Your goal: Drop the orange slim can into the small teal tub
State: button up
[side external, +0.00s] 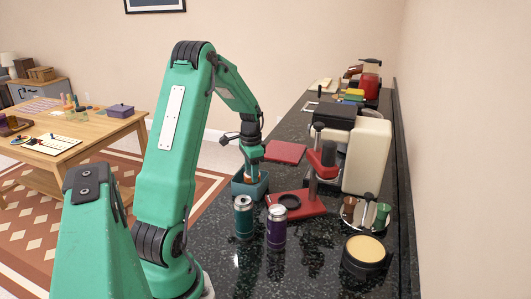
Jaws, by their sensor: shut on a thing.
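The orange slim can (251,171) is upright under my gripper (250,158) in the side external view. My gripper is shut on its upper part, which the jaws partly hide. The small teal tub (249,190) stands on the dark counter directly below. The can's lower end overlaps the tub's opening in the picture. I cannot tell whether the can touches the tub's floor, as the tub's near wall hides its bottom.
A teal can (243,218) and a purple can (277,228) stand in front of the tub on the counter (310,255). A red-based stand (312,204) is close on the right. A pale machine (367,158) and a black round container (366,258) stand further right. A red slab (285,152) lies behind.

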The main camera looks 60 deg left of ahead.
jog(key=o, duration=1.1)
jog(key=shift+r, duration=0.1)
jog(key=shift+r, duration=3.8)
